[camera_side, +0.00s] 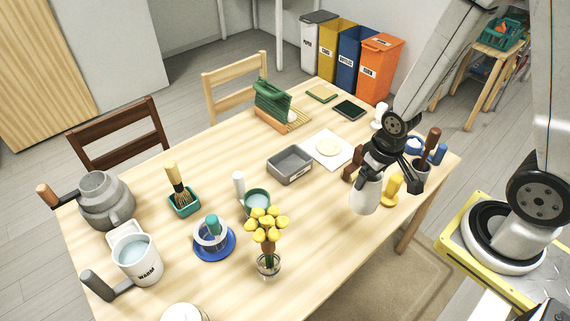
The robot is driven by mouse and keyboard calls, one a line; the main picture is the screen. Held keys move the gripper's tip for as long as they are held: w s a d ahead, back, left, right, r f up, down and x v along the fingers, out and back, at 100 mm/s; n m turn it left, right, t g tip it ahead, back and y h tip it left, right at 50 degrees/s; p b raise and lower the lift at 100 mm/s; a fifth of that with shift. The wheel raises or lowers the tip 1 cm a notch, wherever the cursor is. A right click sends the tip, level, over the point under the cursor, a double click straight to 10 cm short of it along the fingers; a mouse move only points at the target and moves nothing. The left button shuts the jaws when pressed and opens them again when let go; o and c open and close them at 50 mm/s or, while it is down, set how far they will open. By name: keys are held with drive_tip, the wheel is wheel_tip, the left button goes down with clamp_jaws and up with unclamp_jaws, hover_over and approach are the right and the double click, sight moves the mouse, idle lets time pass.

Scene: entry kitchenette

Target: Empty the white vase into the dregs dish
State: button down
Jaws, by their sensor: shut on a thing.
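The white vase (365,196) is in my gripper (376,172), near the right front edge of the table. The gripper is shut on its upper part, and the vase looks close to upright. Its mouth and contents are hidden by the gripper, and I cannot tell whether its base touches the table. No dish shows a label marking it as the dregs dish. A grey rectangular dish (290,178) stands left of the vase near the table's middle and looks empty. A green bowl (257,204) with pale contents stands in front of that dish, farther left.
Yellow flowers (266,225) in a glass stand left of the vase. A yellow object (392,190) and a dark holder (420,170) with handles are close on its right. A white board (330,138) lies behind. Table (318,225) between flowers and vase is clear.

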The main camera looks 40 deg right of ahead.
drive_tip(key=w+a+f+m, duration=0.2)
drive_tip(key=w+m, duration=0.1)
drive_tip(key=w, duration=0.8)
drive_tip(key=w+a+f+m, duration=0.2)
drive_tip(key=w+a+m, duration=0.1)
drive_tip(key=w, duration=0.8)
drive_tip(key=w+a+f+m+h, duration=0.1)
drive_tip(key=w+a+f+m, duration=0.1)
drive_tip(key=w, duration=1)
drive_tip(key=shift+a+f+m, duration=0.4)
drive_tip(key=shift+a+m, duration=0.1)
drive_tip(key=shift+a, duration=0.25)
drive_tip(key=shift+s+d+f, duration=0.1)
drive_tip(key=shift+d, duration=0.05)
drive_tip(key=shift+s+d+f+y, duration=0.2)
drive_tip(key=shift+d+f+y, duration=0.35)
drive_tip(key=shift+y, duration=0.25)
drive_tip(key=shift+s+d+t+y, duration=0.3)
drive_tip(key=shift+d+t+y, duration=0.1)
drive_tip(key=shift+d+y, duration=0.45)
drive_tip(key=shift+s+d+r+t+y, duration=0.2)
drive_tip(key=shift+d+r+y, duration=0.1)
drive_tip(key=shift+d+y, duration=0.2)
drive_tip(key=shift+s+d+r+t+y, duration=0.1)
drive_tip(key=shift+d+r+t+y, duration=0.15)
drive_tip(key=shift+d+y, duration=0.2)
idle(0.5)
